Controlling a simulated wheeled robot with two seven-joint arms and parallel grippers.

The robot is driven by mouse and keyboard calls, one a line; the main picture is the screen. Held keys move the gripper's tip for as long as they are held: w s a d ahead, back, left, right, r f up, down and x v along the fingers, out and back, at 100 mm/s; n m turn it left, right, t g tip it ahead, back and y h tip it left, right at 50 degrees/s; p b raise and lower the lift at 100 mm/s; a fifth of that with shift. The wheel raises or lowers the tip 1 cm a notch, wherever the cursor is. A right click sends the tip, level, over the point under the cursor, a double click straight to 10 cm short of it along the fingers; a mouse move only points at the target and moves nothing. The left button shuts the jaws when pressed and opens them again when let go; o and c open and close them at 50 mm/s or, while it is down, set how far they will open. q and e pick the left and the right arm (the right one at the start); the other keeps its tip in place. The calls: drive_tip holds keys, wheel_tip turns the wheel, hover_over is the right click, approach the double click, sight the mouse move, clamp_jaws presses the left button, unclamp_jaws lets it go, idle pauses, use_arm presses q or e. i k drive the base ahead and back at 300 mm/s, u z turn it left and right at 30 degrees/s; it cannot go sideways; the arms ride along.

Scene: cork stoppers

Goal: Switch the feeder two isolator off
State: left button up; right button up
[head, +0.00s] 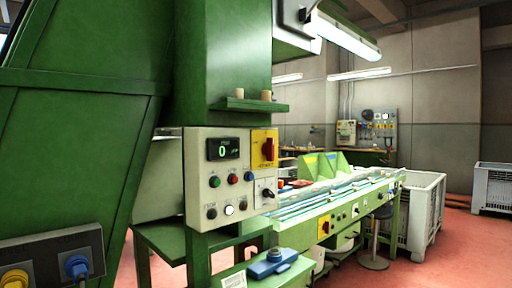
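A yellow plate with a red rotary isolator handle (268,149) sits at the upper right of a grey control panel (196,170) on the green machine. The red handle looks roughly upright. A second, smaller red-and-yellow switch (324,228) is on the front of the green conveyor bench (345,212); its handle position is too small to tell. I cannot read any label that marks feeder two. A wall panel (379,124) with small switches hangs at the back, too far to make out. Neither of my grippers is in view.
The control panel has a display reading 0 (222,149), several buttons and a black selector (266,191). A dark socket box (50,258) with yellow and blue plugs is at lower left. A stool (375,262) and grey crates (425,215) stand right; red floor is open there.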

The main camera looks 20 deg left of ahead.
sight(268, 148)
drive_tip(key=u, duration=1)
drive_tip(key=k, duration=0.2)
drive_tip(key=z, duration=2.1)
drive_tip(key=i, duration=0.95)
drive_tip(key=u, duration=0.85)
drive_tip(key=i, duration=0.75)
drive_tip(key=u, duration=0.85)
